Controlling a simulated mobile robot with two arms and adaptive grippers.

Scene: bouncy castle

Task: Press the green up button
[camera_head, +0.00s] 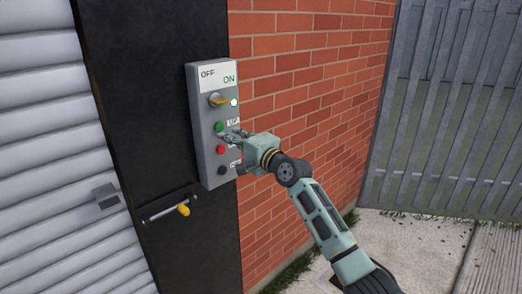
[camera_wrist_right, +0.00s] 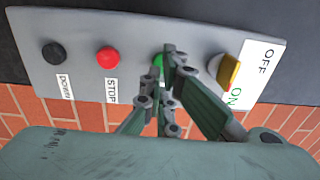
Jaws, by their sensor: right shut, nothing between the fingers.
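A grey control box (camera_head: 204,166) is mounted on a black post in the head view. Its green up button (camera_head: 219,127) sits above a red stop button (camera_head: 221,149) and a black down button (camera_head: 221,171). Above them is a yellow rotary switch (camera_head: 220,100) beside the OFF/ON label. My right gripper (camera_head: 236,134) is shut and empty, at the box near the green button. In the right wrist view its fingertips (camera_wrist_right: 172,57) overlap the green button (camera_wrist_right: 157,64) and partly hide it. I cannot tell whether they touch it. My left gripper is out of view.
A white roller shutter (camera_head: 45,150) is at left, with a latch with a yellow knob (camera_head: 183,209) below the box. A red brick wall (camera_head: 300,80) lies right of the box. A grey fence (camera_head: 440,110) and open concrete ground (camera_head: 420,250) are further right.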

